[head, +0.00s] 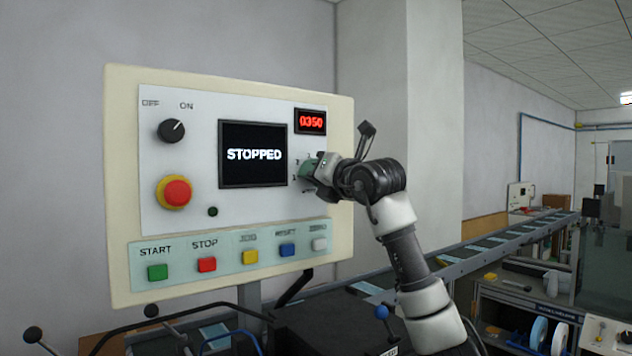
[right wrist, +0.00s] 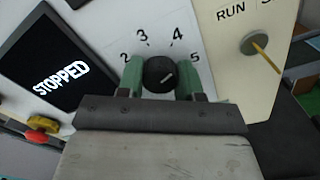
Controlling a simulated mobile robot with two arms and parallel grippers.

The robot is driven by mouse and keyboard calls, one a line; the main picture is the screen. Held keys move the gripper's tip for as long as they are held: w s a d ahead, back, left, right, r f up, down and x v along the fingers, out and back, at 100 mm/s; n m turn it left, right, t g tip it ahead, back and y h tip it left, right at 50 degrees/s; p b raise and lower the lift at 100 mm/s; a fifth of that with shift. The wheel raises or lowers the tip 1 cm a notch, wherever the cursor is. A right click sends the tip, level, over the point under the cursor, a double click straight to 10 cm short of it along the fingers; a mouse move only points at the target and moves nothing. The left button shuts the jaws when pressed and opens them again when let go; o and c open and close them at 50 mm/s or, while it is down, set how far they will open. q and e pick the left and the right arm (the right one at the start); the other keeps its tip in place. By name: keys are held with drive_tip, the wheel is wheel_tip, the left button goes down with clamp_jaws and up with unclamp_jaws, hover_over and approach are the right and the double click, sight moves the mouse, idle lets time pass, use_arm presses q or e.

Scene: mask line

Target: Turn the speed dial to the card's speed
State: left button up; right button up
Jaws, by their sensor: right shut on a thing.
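The black speed dial (right wrist: 159,75) sits on the white panel face, with the printed numbers 2, 3, 4 and 5 visible around it. Its white mark slants to the upper right in the right wrist view. My right gripper (right wrist: 160,80) has its green fingers shut on the dial, one on each side. In the head view my right gripper (head: 314,170) reaches the panel's right side and hides most of the dial. A cream area with the cut-off text "RUN S" (right wrist: 230,14) shows at the upper right in the wrist view; I cannot tell whether it is the card.
The control panel (head: 230,85) has a screen (head: 252,172) reading STOPPED and a red display (head: 311,121) reading 0350. A red stop button (head: 176,193) and an OFF/ON knob (head: 171,131) are at left. Several coloured buttons line the bottom. A conveyor (head: 480,250) runs behind my arm.

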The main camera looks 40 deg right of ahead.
drive_tip(key=m+b, duration=0.1)
drive_tip(key=m, duration=0.2)
drive_tip(key=shift+s+m, duration=0.1)
drive_tip(key=shift+m, duration=0.3)
drive_tip(key=shift+r+m, duration=0.1)
drive_tip(key=shift+m, duration=1.4)
drive_tip(key=shift+b, duration=0.3)
drive_tip(key=o, duration=0.9)
